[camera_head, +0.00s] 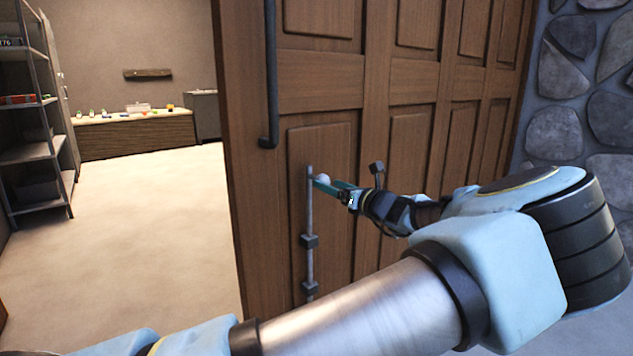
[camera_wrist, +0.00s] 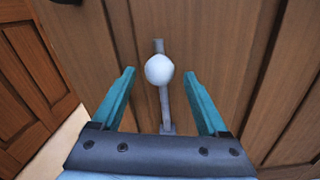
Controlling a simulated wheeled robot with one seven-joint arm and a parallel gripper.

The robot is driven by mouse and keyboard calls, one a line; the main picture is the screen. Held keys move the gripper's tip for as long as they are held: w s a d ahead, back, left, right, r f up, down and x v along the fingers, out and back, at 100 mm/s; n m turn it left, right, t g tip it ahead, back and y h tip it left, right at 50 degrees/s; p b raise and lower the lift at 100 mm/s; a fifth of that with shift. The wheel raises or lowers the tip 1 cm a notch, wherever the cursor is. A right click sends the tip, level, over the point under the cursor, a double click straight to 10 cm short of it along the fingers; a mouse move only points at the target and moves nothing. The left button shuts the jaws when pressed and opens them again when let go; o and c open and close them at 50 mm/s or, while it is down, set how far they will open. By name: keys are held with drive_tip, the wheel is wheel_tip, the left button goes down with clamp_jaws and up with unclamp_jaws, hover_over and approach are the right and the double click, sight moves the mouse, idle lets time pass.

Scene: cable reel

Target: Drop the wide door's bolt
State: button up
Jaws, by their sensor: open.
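The wide door (camera_head: 345,90) is brown panelled wood and stands open beside a gap on its left. Its bolt (camera_head: 310,217) is a thin grey upright rod on the door's face, running through dark brackets, with a pale round knob (camera_wrist: 159,69) near its top. My gripper (camera_head: 325,184) is at the knob's height, reaching from the right. In the wrist view its two teal fingers (camera_wrist: 162,95) are open, one on each side of the knob and rod, with gaps on both sides. The bolt's lower end is hidden behind my arm in the head view.
A long dark vertical handle (camera_head: 271,75) is on the door above and left of the bolt. A stone wall (camera_head: 575,100) stands at the right. Through the opening are clear floor (camera_head: 130,230), a metal shelf (camera_head: 35,150) and a low counter (camera_head: 135,135).

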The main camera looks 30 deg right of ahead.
drive_tip(key=w, duration=0.3)
drive_tip(key=w+a, duration=0.1)
drive_tip(key=w, duration=0.2)
drive_tip(key=shift+a, duration=0.15)
clamp_jaws()
idle(0.4)
idle(0.4)
